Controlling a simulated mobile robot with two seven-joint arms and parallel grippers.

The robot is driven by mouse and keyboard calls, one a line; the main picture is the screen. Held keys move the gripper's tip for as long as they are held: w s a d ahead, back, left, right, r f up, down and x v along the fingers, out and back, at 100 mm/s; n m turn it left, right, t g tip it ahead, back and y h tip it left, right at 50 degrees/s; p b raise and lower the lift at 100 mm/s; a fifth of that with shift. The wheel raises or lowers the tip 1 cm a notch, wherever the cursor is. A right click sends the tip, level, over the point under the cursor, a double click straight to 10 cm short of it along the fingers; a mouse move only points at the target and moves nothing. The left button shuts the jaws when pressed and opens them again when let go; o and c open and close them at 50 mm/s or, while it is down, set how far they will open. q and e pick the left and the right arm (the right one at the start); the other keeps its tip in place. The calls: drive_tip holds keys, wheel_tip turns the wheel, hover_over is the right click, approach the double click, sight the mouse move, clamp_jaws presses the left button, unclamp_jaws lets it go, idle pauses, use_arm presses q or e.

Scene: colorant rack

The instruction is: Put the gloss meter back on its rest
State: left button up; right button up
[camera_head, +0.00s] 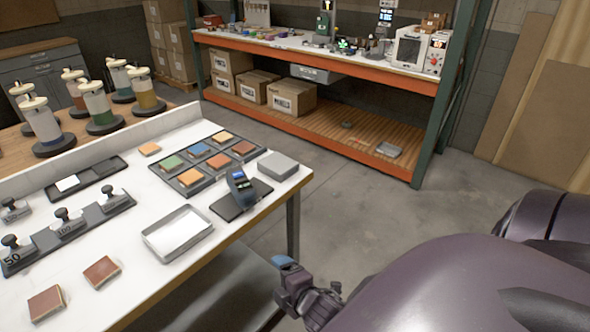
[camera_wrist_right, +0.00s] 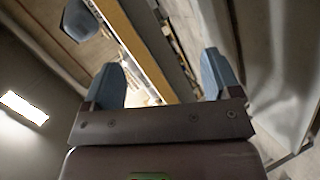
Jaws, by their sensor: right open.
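A dark blue-grey handheld device (camera_head: 240,186), which looks like the gloss meter, stands tilted on a flat black plate (camera_head: 226,211) near the right end of the white table. I cannot tell whether that plate is its rest. A light grey block (camera_head: 278,165) is beside it, at the table corner. My right gripper (camera_head: 284,265) is below and to the right of the table's front edge, away from the device. In the right wrist view my right gripper (camera_wrist_right: 163,75) has its blue fingers wide apart with nothing between them. My left gripper is not in view.
On the white table (camera_head: 145,215) are a shallow metal tray (camera_head: 150,246), a dark tray of coloured tiles (camera_head: 182,180), weights in a black holder (camera_head: 90,232) and two reddish-brown tiles (camera_head: 102,271). An orange-edged shelf (camera_head: 330,63) stands behind, across clear floor.

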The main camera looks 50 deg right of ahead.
drive_tip(key=s+a+f+m+g+y, duration=0.2)
drive_tip(key=s+f+m, duration=0.3)
drive_tip(key=m, duration=0.7)
drive_tip(key=shift+s+a, duration=0.65)
drive_tip(key=shift+s, duration=0.7)
